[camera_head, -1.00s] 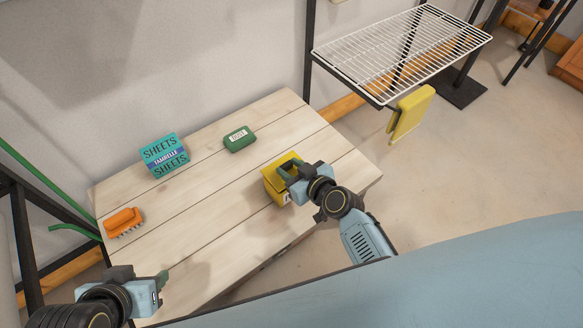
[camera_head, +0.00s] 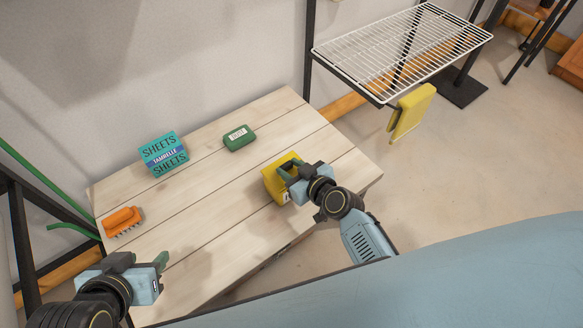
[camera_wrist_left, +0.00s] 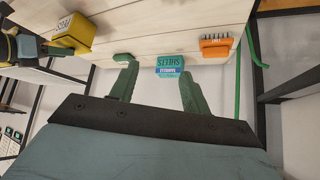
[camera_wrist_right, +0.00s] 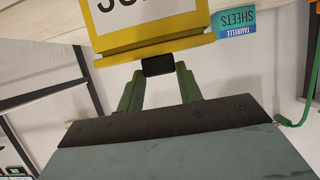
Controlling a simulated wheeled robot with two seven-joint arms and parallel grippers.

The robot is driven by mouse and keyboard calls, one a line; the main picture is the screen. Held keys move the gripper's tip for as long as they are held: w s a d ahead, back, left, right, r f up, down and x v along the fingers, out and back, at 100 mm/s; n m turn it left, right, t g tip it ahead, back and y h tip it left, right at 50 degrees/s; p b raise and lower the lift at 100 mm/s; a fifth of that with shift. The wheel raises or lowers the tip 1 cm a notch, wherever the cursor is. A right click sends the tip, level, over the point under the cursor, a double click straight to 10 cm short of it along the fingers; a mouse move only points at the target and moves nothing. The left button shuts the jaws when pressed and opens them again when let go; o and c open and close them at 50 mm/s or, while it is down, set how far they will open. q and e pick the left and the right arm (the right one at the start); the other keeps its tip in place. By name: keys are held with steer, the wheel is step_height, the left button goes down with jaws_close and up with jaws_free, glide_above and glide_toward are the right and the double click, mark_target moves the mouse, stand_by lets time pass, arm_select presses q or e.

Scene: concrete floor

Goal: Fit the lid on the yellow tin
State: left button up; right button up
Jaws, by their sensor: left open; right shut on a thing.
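The yellow tin (camera_head: 271,183) stands near the right front of the wooden table, partly hidden by my right gripper (camera_head: 291,172). In the right wrist view the tin (camera_wrist_right: 110,30) shows a white label with dark letters. A wider yellow lid (camera_wrist_right: 190,46) lies against the tin's end, with no clear gap visible. My right gripper is shut on the lid's dark knob (camera_wrist_right: 158,66). My left gripper (camera_head: 148,262) is open and empty over the table's front left corner. The tin also shows in the left wrist view (camera_wrist_left: 76,30).
A teal sheets box (camera_head: 164,155), a green labelled block (camera_head: 239,138) and an orange brush (camera_head: 123,221) stand on the table (camera_head: 210,205). The table's middle is clear.

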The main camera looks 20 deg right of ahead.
steer(key=shift+f, duration=0.15)
steer(key=o, duration=1)
arm_select(q)
steer(key=shift+w+d+r+t, duration=0.25)
steer(key=shift+w+r+t, duration=0.1)
steer(key=shift+w+t, duration=0.2)
